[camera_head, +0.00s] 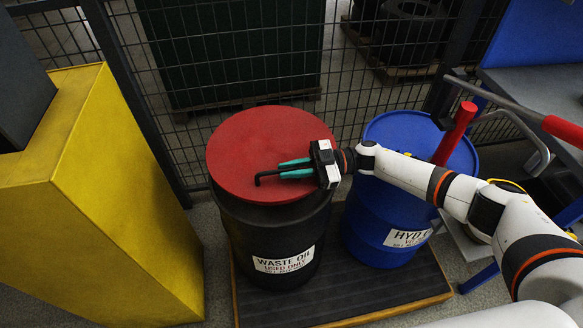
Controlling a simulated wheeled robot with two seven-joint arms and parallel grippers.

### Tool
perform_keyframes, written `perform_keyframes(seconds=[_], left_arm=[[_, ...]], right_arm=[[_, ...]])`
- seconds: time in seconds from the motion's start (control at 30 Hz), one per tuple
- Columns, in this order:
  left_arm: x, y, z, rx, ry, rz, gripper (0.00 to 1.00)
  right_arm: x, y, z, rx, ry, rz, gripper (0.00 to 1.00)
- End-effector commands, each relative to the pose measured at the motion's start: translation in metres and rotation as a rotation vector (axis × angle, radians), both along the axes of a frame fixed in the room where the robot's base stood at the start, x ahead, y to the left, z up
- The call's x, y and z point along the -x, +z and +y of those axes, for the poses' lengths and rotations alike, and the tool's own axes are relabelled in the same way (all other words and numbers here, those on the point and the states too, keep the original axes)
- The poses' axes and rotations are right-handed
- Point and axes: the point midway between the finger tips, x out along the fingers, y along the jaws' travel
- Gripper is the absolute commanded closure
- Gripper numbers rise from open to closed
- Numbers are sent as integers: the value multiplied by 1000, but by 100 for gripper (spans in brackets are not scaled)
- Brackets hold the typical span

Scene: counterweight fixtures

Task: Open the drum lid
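The drum lid (250,140) is a round red disc lying flat on top of a black drum (240,225) with a white "WASTE OIL" label (284,262). A thin black bent handle (267,177) shows over the lid's front right part. My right gripper (282,168) reaches in from the right, low over the lid, with its two teal fingers pointing left at the handle. A narrow gap shows between the fingers. The handle meets the fingertips, but whether they grip it cannot be told. My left gripper is out of view.
A blue drum (365,215) stands close on the right, under my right arm, with a red bar (455,133) above it. Both drums stand on a dark, wood-edged platform (385,295). A yellow cabinet (110,200) stands left. A mesh fence (170,90) closes the back.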

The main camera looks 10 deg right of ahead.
Motion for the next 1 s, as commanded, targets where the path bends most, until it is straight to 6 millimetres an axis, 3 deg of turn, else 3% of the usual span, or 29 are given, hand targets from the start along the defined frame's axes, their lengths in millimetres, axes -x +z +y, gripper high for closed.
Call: perform_keyframes(seconds=[0.1,0.47,0.77,1.0], left_arm=[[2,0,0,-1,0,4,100],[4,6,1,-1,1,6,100],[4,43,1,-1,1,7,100],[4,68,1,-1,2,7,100]], right_arm=[[0,0,0,0,-1,0,100],[-2,9,-1,0,-1,15,100],[-14,61,-1,-1,-2,161,100],[-36,109,-1,-2,-3,343,100]])
